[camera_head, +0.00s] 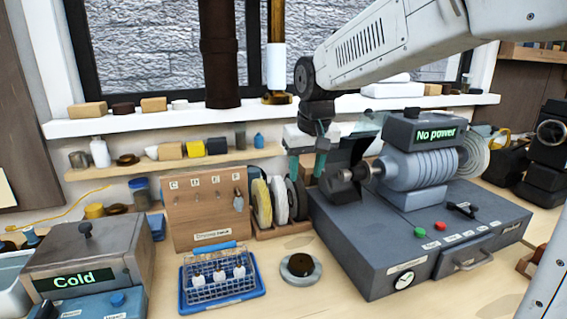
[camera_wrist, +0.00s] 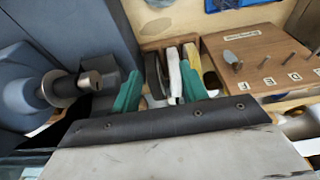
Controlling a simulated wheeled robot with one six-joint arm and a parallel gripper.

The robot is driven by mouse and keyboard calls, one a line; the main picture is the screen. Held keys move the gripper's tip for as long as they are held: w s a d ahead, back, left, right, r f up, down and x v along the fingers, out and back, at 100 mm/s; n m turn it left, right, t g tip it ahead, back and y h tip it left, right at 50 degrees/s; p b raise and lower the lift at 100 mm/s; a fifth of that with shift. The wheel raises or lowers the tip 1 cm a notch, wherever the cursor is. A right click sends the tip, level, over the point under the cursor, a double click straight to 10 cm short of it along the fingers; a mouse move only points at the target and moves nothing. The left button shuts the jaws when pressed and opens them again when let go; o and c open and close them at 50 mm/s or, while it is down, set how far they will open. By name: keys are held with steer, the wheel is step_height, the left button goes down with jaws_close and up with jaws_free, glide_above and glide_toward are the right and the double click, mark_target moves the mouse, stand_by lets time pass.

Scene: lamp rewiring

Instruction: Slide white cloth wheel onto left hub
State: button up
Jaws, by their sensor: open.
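The white cloth wheel (camera_head: 279,200) stands on edge in a wooden rack, between a yellow wheel (camera_head: 262,202) and a dark wheel (camera_head: 297,198). In the wrist view the white wheel (camera_wrist: 175,76) shows between my teal fingers, beside the dark wheel (camera_wrist: 154,76). My gripper (camera_head: 307,173) is open and empty, above and slightly right of the rack in the head view. It also shows in the wrist view (camera_wrist: 161,80). The left hub (camera_head: 347,175) is a bare metal spindle end on the grey motor; it also shows in the wrist view (camera_wrist: 88,82).
The grey machine (camera_head: 400,240) stands right of the rack, its display reading "No power". A pegboard (camera_head: 207,210) stands left of the rack. A blue basket (camera_head: 220,280) and a round dish (camera_head: 300,269) sit in front. A shelf (camera_head: 180,160) runs behind.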

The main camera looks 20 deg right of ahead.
glide_toward(281, 184)
step_height(281, 184, down, 2)
steer(key=shift+w+f+t, duration=0.1)
steer(key=shift+w+t, duration=0.05)
steer(key=shift+t, duration=0.15)
steer(key=shift+x, duration=3.95)
steer(key=c, duration=0.7)
steer(key=shift+r, duration=2.55)
steer(key=shift+c, duration=0.3)
